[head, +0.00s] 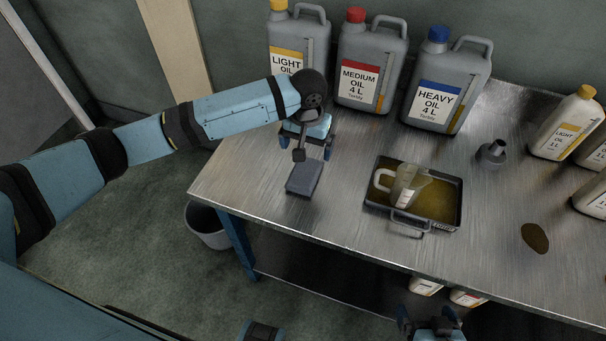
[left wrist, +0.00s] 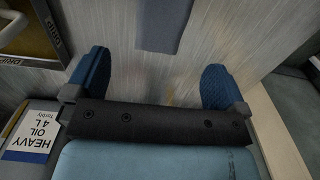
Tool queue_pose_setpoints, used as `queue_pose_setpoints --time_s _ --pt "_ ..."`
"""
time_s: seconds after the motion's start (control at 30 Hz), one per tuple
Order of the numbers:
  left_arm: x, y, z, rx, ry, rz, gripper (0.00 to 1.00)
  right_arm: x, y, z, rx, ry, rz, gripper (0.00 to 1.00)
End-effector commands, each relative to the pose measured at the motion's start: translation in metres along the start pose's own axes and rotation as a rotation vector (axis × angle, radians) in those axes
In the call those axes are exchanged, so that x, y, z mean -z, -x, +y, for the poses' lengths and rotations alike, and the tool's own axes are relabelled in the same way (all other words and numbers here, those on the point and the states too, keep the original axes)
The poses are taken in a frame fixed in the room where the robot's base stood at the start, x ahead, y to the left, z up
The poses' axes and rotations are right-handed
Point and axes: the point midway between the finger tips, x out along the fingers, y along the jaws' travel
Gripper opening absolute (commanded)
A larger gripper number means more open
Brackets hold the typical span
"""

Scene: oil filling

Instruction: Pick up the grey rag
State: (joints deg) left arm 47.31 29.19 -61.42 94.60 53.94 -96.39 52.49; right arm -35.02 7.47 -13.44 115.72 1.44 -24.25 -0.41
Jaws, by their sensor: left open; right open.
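The grey rag (head: 304,179) lies folded on the left part of the metal bench. It also shows at the top of the left wrist view (left wrist: 162,22). My left gripper (head: 312,147) is open and empty, just behind the rag on the side toward the jugs. In the left wrist view the open fingers (left wrist: 155,78) are wide apart, with bare bench between them and the rag beyond their tips. My right gripper (head: 428,314) is open and empty at the bottom edge of the head view, in front of the bench.
Large oil jugs (head: 371,62) stand behind my left gripper. A drip tray (head: 440,195) holding a measuring jug (head: 406,186) is right of the rag. A funnel (head: 492,152), smaller bottles (head: 567,124) and a brown oil spill (head: 535,238) are farther right. A bin (head: 207,228) stands below the bench's left end.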

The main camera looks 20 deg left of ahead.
Motion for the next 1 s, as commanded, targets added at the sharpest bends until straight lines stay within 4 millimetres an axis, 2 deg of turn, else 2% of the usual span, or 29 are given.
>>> queue_pose_setpoints --time_s 0.03,0.13,0.43,0.7,1.0 --pt "0.0 -0.012 0.0 0.001 0.001 -0.003 1.0 -0.002 -0.001 0.0 0.0 -0.001 -0.001 1.0" --pt "0.0 -0.029 0.0 0.0 -0.001 -0.002 1.0 -0.002 -0.001 0.0 0.0 -0.003 -0.002 1.0" --pt "-0.001 -0.054 -0.001 -0.001 -0.001 0.001 1.0 -0.002 -0.002 0.0 0.0 -0.004 -0.002 1.0" --pt "-0.003 -0.092 -0.003 -0.002 -0.001 0.002 1.0 -0.003 -0.003 0.001 0.0 -0.006 -0.003 1.0" --pt "-0.003 -0.099 -0.003 -0.002 -0.002 0.002 1.0 -0.003 -0.004 0.001 0.0 -0.007 -0.004 1.0"
